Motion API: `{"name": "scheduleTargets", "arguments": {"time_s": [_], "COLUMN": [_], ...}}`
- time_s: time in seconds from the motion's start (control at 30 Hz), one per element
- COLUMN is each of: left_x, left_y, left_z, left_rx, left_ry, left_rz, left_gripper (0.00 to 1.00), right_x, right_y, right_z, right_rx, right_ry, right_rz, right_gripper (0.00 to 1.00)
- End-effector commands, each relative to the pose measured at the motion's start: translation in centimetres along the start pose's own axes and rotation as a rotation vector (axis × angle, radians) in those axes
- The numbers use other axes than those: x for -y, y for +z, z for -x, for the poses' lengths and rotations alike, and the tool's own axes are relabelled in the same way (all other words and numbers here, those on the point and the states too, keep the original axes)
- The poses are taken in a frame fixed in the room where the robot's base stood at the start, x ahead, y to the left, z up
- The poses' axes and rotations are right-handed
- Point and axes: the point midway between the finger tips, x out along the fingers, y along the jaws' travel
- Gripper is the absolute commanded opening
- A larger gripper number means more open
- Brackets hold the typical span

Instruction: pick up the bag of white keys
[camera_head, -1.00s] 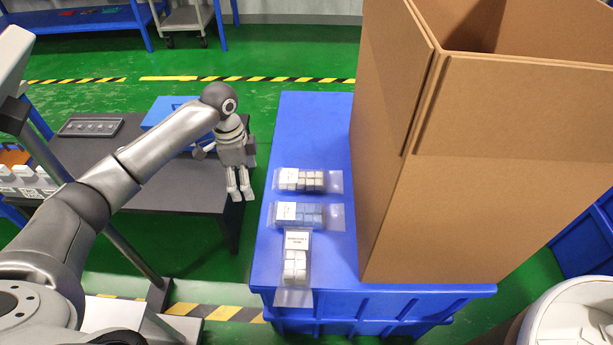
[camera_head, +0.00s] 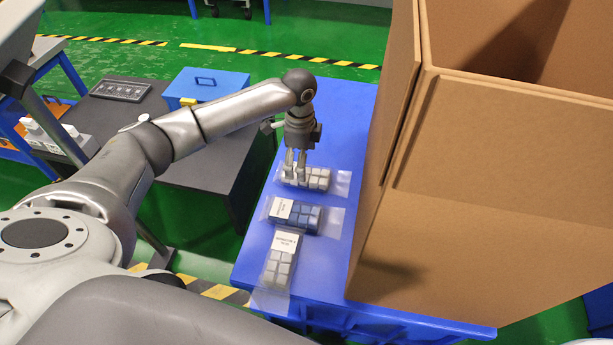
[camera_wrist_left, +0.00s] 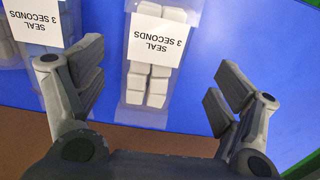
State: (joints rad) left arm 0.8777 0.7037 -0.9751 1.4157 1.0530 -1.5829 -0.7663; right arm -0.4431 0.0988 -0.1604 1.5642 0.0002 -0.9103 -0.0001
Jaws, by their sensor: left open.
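A clear bag of white keys (camera_head: 318,180) lies farthest back of three bags on a blue lid (camera_head: 256,262). In the left wrist view this bag (camera_wrist_left: 150,82) lies between my fingers, its white label toward the top. My left gripper (camera_head: 295,176) points down over this bag, open, a finger on each side in the wrist view; I cannot tell how far above it is. The middle bag (camera_head: 308,219) holds blue-grey keys and shows partly in the wrist view (camera_wrist_left: 32,60). The nearest bag (camera_head: 277,268) holds light grey keys and lies lengthwise. My right gripper is not in view.
A tall open cardboard box (camera_head: 480,200) stands close to the right of the bags. A dark table (camera_head: 200,165) with a blue case (camera_head: 206,86) and a grey tray (camera_head: 120,90) is at the left. Green floor lies behind.

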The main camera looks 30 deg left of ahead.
Motion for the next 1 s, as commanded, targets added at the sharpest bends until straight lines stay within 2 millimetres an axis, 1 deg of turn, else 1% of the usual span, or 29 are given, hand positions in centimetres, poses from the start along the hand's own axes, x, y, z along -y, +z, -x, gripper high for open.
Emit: {"name": "scheduleTargets", "arguments": {"time_s": [0.13, 0.3, 0.4, 0.53, 0.73, 0.77, 1.0], "left_x": [-0.4, -0.7, -0.7, -0.7, -0.7, -0.7, -0.7], "left_y": [0.1, 0.2, 0.2, 0.2, 0.2, 0.2, 0.2], "left_z": [-1.7, -3.8, -4.7, -5.1, -5.1, -5.1, -5.1], "left_rx": [0.003, 0.002, 0.003, 0.002, 0.002, 0.002, 0.001], "left_ry": [0.003, 0.001, 0.001, 0.000, 0.000, 0.000, 0.000], "left_rz": [0.000, 0.000, 0.001, 0.000, 0.000, 0.000, 0.000], "left_gripper": [0.88, 0.88, 0.88, 0.88, 0.88, 0.85, 0.54], "right_x": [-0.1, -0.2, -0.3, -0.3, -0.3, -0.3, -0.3], "right_y": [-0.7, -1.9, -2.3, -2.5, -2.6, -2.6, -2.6], "right_z": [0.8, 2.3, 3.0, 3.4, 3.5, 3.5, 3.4], "right_rx": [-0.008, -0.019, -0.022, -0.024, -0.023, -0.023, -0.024], "right_ry": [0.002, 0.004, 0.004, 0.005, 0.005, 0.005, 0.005], "right_rz": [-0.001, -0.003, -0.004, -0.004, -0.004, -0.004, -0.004], "right_gripper": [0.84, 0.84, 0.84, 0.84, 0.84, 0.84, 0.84]}}
